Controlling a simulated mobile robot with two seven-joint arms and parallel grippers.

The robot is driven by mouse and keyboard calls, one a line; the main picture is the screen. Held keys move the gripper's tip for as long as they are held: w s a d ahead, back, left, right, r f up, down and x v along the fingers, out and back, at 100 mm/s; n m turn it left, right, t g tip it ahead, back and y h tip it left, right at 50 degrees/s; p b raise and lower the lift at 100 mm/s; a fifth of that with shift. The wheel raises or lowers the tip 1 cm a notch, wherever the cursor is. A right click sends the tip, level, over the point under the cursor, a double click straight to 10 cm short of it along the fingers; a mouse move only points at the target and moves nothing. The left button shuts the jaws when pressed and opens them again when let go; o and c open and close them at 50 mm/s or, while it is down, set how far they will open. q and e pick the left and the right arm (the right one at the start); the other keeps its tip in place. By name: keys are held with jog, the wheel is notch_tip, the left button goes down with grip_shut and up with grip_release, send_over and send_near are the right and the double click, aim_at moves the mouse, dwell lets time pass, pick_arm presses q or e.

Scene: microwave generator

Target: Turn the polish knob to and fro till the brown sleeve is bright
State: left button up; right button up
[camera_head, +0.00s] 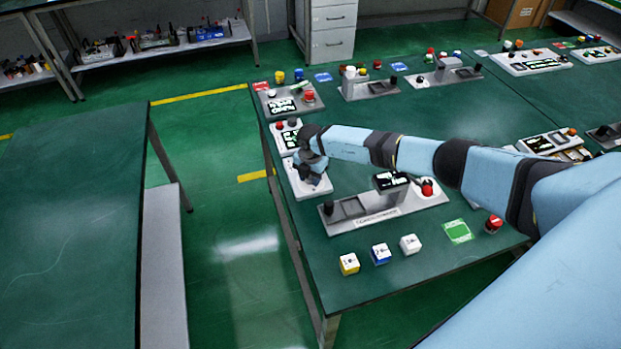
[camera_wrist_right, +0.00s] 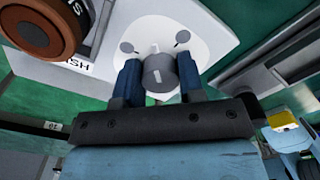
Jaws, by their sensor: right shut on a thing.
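The polish knob (camera_wrist_right: 158,74) is a grey round knob with a pale mark, on a white plate (camera_wrist_right: 205,28) in the right wrist view. My right gripper (camera_head: 312,172) is shut on it, one blue finger on each side. In the head view the gripper hides the knob above a white unit (camera_head: 300,189) at the table's left edge. My left gripper is not in view.
A grey fixture (camera_head: 376,216) with a red button stands to the right of the gripper. Another control box (camera_head: 286,137) sits just behind the gripper.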

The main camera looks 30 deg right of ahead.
jog(key=n, duration=0.2)
jog(key=shift+a+n+b, duration=0.1)
jog(key=shift+n+b, duration=0.25)
jog(key=shift+n, duration=0.05)
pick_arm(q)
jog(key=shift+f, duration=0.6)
pick_arm(e)
jog(key=shift+r, duration=0.1)
jog(key=shift+r+m+p, duration=0.15)
jog(key=shift+m+p, duration=0.25)
jog(key=shift+p, duration=0.05)
jog(key=shift+m+p, duration=1)
jog(key=shift+m, duration=0.2)
jog(key=shift+m+p, duration=0.5)
jog(key=shift+m, duration=0.5)
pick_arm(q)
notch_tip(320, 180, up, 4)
pick_arm(e)
jog(key=shift+f+m, duration=0.2)
jog(key=shift+m, duration=0.1)
